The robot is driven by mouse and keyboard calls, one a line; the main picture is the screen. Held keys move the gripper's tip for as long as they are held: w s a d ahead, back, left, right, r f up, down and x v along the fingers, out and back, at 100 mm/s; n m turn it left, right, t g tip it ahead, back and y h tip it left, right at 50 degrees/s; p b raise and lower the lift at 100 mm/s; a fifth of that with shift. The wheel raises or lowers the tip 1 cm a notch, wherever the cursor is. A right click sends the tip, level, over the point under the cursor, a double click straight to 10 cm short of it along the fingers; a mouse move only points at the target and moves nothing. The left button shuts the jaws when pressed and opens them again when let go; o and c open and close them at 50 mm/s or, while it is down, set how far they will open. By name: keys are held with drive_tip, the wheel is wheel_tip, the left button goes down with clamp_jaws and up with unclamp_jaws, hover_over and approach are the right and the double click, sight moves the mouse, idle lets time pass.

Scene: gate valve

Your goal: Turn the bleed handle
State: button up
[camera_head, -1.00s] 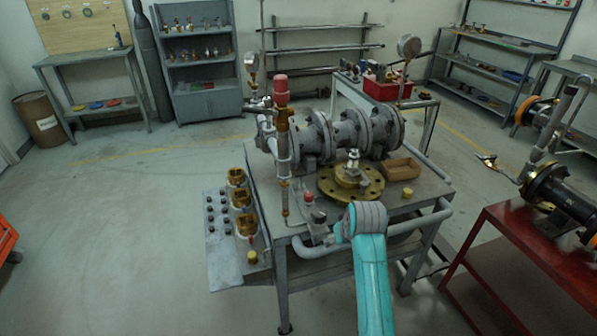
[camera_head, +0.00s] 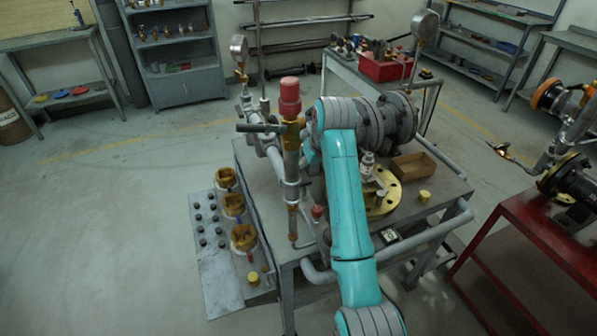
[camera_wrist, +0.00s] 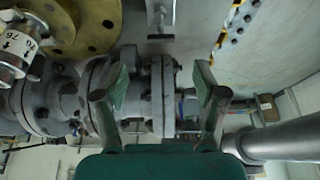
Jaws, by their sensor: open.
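A grey pipe and valve assembly (camera_head: 395,120) lies on the metal bench. An upright pipe with a red cap (camera_head: 290,92) and brass fitting stands at its left front. A dark grey lever (camera_head: 257,128) sticks out left near that fitting; I cannot tell whether it is the bleed handle. In the wrist view my gripper (camera_wrist: 160,97) is open and empty, its two fingers apart with the grey flanged pipe (camera_wrist: 157,85) behind the gap. A metal bar with a dark end (camera_wrist: 160,15) shows at the top. In the head view my arm hides the gripper.
A brass flange (camera_head: 383,195) and a wooden tray (camera_head: 412,167) sit on the bench, right of my arm. Pressure gauges (camera_head: 239,48) rise above the pipework. A side shelf with brass parts (camera_head: 243,238) is at left. A red table (camera_head: 505,225) stands at right.

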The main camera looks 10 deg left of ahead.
sight(305, 183)
drive_tip(key=x, duration=1)
drive_tip(key=shift+w+a+f, duration=0.25)
drive_tip(key=shift+a+f, duration=0.05)
drive_tip(key=c, duration=1.2)
